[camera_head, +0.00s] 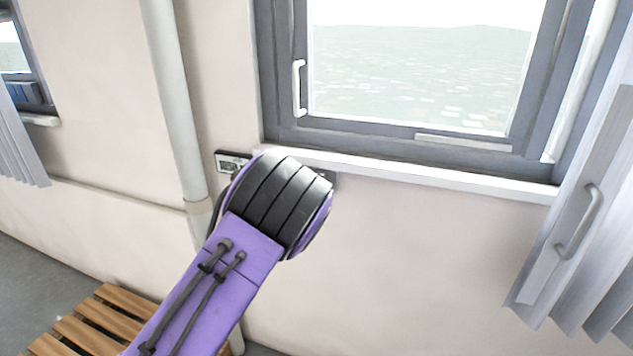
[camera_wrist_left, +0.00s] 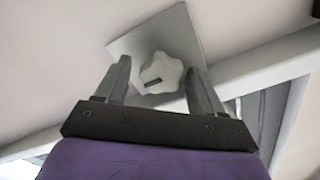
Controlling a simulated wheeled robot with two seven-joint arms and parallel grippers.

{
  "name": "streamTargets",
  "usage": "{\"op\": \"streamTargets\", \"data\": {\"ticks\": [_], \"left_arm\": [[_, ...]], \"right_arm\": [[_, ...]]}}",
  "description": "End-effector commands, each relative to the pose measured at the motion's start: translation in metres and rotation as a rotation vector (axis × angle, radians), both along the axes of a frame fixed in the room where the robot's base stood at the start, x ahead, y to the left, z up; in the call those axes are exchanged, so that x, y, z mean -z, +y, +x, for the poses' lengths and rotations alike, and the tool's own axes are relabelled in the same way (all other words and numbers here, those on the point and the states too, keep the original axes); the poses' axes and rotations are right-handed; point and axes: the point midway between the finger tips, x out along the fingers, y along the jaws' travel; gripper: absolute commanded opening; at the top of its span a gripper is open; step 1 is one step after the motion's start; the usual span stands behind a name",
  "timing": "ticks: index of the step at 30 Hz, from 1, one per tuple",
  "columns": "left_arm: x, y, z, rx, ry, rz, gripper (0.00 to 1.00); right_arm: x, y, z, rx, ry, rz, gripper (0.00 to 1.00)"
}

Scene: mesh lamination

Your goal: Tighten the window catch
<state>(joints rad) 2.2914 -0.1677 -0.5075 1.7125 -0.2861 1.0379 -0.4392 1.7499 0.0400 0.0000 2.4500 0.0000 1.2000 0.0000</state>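The window catch shows in the left wrist view as a white, star-shaped knob (camera_wrist_left: 162,72) with a small dark slot-like mark, on a square grey plate (camera_wrist_left: 180,27). My left gripper (camera_wrist_left: 158,66) is open, with one finger on each side of the knob. A narrow gap shows at the left finger; I cannot tell whether the right finger touches it. In the head view my purple left arm reaches up to the wall below the window (camera_head: 400,132), and its wrist hides the left fingers and the knob. My right gripper is in neither view.
A small wall box (camera_head: 232,161) sits just left of my wrist. A vertical pipe (camera_head: 176,100) runs down the wall beside it. The white sill (camera_head: 440,175) is just above. Grey blinds (camera_head: 580,220) hang at right. A slatted wooden bench (camera_head: 100,325) stands lower left.

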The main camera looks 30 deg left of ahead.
Motion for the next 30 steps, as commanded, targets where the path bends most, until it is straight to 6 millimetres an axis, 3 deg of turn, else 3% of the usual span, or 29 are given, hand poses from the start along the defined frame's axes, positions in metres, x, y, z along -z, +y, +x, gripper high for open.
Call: {"op": "streamTargets", "data": {"ticks": [4, 8, 17, 19, 30], "left_arm": [[-0.005, 0.001, 0.0, -0.002, -0.012, -0.03, 0.7], [-0.012, 0.003, 0.0, -0.004, -0.053, -0.204, 0.7], [-0.013, 0.004, -0.001, -0.009, -0.232, -0.948, 0.7], [0.002, -0.002, -0.014, -0.003, -0.232, -0.95, 0.7], [0.002, -0.022, -0.096, -0.002, -0.231, -0.942, 0.7]], "right_arm": [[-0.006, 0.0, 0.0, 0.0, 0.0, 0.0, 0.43], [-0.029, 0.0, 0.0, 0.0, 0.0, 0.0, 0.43], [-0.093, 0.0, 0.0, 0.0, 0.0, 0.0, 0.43], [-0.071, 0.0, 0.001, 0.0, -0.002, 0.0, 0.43], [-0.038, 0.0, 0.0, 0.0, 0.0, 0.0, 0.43]]}}
